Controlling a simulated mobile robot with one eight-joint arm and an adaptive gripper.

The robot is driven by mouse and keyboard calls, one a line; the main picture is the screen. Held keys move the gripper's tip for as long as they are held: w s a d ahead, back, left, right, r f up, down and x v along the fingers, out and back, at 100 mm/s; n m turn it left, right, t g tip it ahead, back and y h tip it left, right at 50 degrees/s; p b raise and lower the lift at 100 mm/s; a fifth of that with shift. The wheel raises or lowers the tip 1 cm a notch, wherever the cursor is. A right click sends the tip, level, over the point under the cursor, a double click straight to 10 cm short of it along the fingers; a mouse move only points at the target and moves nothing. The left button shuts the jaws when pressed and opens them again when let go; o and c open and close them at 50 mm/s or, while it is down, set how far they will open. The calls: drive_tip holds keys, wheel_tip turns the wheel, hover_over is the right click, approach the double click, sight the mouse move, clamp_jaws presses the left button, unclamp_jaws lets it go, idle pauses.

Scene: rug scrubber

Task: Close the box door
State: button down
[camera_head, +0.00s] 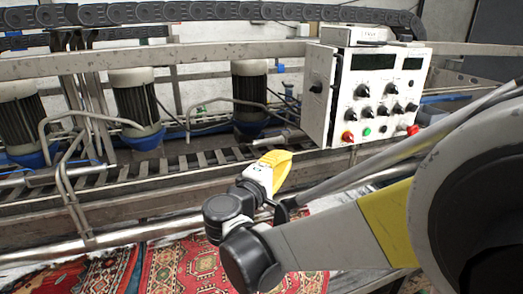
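A white control box (376,95) stands at the upper right, on the machine's frame. Its front face carries dark displays, several black knobs and red and green buttons. A dark handle or latch (317,87) shows on its narrower left face. My gripper's fingers cannot be made out there, and no contact with the box shows.
A long metal conveyor (180,160) with slats runs behind my arm. Several motors (136,104) stand along it at the left. Bent metal pipes (72,190) rise at the left front. Patterned rugs (185,265) lie below. A dark cable chain (200,11) runs overhead.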

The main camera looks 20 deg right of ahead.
sight(322, 143)
drive_tip(key=x, duration=0.4)
drive_tip(key=s+d+x, duration=0.1)
drive_tip(key=x, duration=0.7)
drive_tip(key=shift+s+d, duration=0.3)
drive_tip(key=shift+s, duration=0.05)
drive_tip(key=shift+d, duration=0.55)
drive_tip(key=shift+s+d, duration=0.1)
drive_tip(key=shift+s, duration=0.05)
drive_tip(key=shift+s+d, duration=0.2)
drive_tip(key=shift+d, duration=1)
drive_tip(key=shift+a, duration=0.1)
